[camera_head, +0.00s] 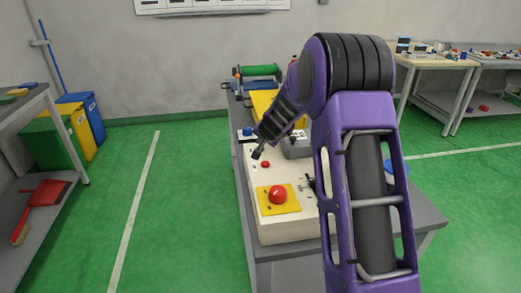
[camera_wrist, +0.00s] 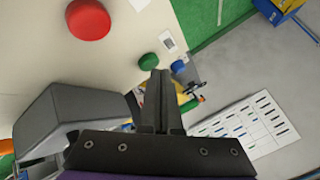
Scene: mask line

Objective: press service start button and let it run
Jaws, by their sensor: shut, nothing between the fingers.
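A cream control box (camera_head: 285,230) on a grey table carries a large red mushroom button on a yellow plate (camera_head: 292,205), a small red button (camera_head: 265,164) and a blue button (camera_head: 247,131). My gripper (camera_head: 257,155) is shut and empty, pointing down over the panel close to the small red button. In the wrist view a green button (camera_wrist: 149,61) shows just beyond my fingertips (camera_wrist: 160,74), with a blue button (camera_wrist: 178,66) beside it and a red button (camera_wrist: 88,20) farther left. Whether my fingertips touch the panel cannot be told. Button labels are unreadable.
A grey housing (camera_head: 297,146) rises from the box beside my gripper. A green roller (camera_head: 259,71) and a yellow surface lie behind. Shelving with a red dustpan (camera_head: 42,197) and coloured bins (camera_head: 84,120) stand at left. Green floor between is clear.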

